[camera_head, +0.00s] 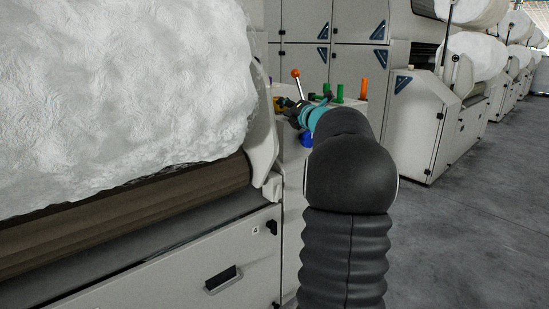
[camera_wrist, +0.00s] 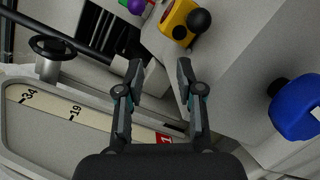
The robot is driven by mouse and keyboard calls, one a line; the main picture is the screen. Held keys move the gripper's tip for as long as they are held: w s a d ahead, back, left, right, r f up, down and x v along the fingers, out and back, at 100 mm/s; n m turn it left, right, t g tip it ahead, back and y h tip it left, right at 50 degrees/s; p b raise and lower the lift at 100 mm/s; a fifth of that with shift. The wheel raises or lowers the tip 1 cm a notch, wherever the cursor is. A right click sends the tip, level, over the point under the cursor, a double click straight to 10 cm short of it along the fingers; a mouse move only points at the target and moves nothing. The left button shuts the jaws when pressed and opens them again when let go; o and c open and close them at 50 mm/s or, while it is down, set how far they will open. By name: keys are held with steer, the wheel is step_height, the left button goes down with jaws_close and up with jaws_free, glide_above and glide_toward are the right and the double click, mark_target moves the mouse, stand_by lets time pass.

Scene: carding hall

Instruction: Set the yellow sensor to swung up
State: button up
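The yellow sensor (camera_wrist: 175,18) is at the top of the wrist view, a yellow block with a dark face and round black knobs, cut by the frame edge. In the head view a small yellow part (camera_head: 279,104) shows beside my gripper; most of it is hidden. My gripper (camera_wrist: 159,72) is open, with nothing between its fingers. The fingertips point toward the sensor and appear short of it. In the head view my gripper (camera_head: 291,111) is small and dark, partly hidden by my arm. I cannot tell the sensor's swing position clearly.
A blue knob (camera_wrist: 296,106) is right of my gripper. A black handwheel (camera_wrist: 52,46) and numbered scale (camera_wrist: 70,115) are left. An orange-tipped lever (camera_head: 296,75), green posts (camera_head: 339,93) and an orange post (camera_head: 363,88) stand nearby. A large white fibre roll (camera_head: 110,90) fills the left; floor is clear right.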

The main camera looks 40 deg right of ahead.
steer(key=s+a, duration=0.2)
steer(key=s, duration=0.8)
steer(key=s+a+f+m+g+h, duration=0.2)
steer(key=s+a+m+g, duration=0.1)
steer(key=a+m, duration=0.4)
steer(key=s+a+f+m+g+h, duration=0.2)
steer(key=s+a+f+m+h, duration=0.1)
steer(key=a+m, duration=0.5)
steer(key=m, duration=0.2)
steer(key=shift+s+m+g, duration=0.3)
steer(key=shift+s+g, duration=0.05)
steer(key=shift+g, duration=0.05)
